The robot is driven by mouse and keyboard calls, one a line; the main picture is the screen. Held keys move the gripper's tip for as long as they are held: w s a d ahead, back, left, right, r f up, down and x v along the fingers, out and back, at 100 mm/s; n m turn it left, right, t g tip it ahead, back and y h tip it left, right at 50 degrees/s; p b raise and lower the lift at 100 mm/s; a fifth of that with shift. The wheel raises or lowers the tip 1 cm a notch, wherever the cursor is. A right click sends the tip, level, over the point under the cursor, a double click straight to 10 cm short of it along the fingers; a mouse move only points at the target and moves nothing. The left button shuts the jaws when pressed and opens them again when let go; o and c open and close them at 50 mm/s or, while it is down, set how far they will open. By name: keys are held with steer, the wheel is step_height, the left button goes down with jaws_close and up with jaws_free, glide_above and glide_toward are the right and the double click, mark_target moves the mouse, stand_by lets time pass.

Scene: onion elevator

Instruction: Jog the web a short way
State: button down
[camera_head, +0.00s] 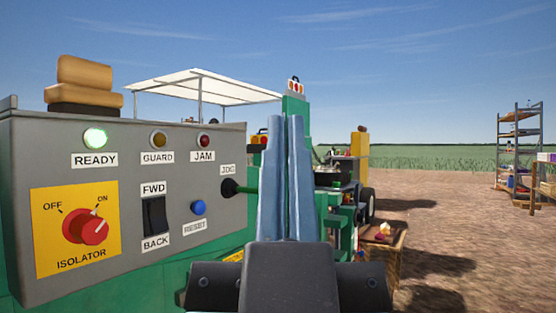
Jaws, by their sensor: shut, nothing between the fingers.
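A grey control panel (120,190) fills the left of the view. The red isolator knob (86,227) sits on a yellow plate. The web cannot be made out.
A blue RESET button (198,207) is below and left of the JOG knob. Green machinery stands behind my gripper. A wooden crate (385,250) and a shelf rack (519,150) stand right, with open dirt between.

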step_height(320, 180, up, 16)
steer(key=p, duration=1.4)
